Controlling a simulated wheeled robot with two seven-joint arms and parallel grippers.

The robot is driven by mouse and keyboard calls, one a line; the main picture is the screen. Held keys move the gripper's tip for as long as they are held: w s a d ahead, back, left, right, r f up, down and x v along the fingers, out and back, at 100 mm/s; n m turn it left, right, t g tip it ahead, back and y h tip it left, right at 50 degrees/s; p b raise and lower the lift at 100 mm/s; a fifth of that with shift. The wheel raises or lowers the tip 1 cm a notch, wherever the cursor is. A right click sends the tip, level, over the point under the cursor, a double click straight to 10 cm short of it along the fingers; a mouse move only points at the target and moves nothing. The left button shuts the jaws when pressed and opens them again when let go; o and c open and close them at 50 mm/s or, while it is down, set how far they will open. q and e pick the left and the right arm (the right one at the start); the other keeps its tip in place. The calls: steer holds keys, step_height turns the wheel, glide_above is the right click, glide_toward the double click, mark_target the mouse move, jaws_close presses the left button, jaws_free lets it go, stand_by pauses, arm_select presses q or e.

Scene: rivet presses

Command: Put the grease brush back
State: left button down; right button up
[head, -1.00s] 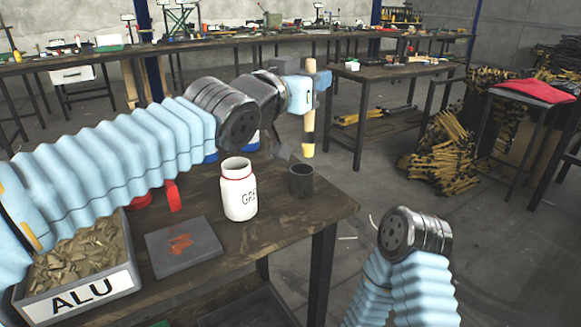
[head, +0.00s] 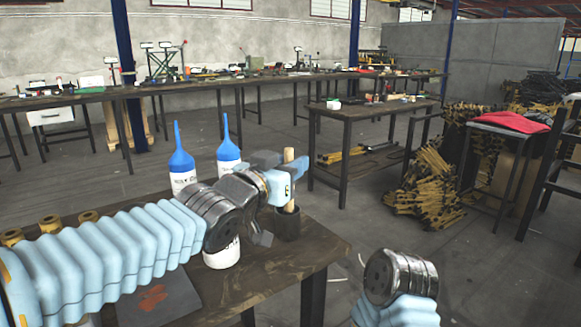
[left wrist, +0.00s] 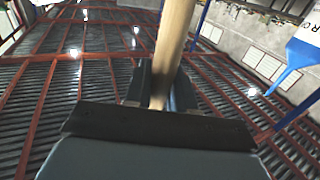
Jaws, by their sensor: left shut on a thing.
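The grease brush has a pale wooden handle (head: 289,156) and stands upright in the head view. My left gripper (head: 286,185) is shut on it. In the left wrist view the handle (left wrist: 174,45) rises between the fingers (left wrist: 160,88). The brush's lower end is hidden, with the dark cup (head: 288,224) directly below the gripper; it appears to be at or inside the cup's mouth. The white grease jar (head: 222,256) stands left of the cup, mostly hidden behind my left wrist. My right wrist shows at lower right; its gripper does not show.
Two blue-capped bottles (head: 182,160) stand behind my left arm. Brass-coloured parts (head: 48,223) lie at the left. A dark plate (head: 160,300) lies on the workbench (head: 262,282). Floor is open right of the bench, before another table (head: 372,108).

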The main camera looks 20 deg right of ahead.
arm_select(q)
steer(key=shift+f, duration=0.15)
steer(key=c, duration=0.9)
jaws_free()
steer(key=shift+c, duration=0.2)
steer(key=shift+r, duration=0.2)
steer(key=b+v, duration=0.3)
steer(key=v, duration=0.9)
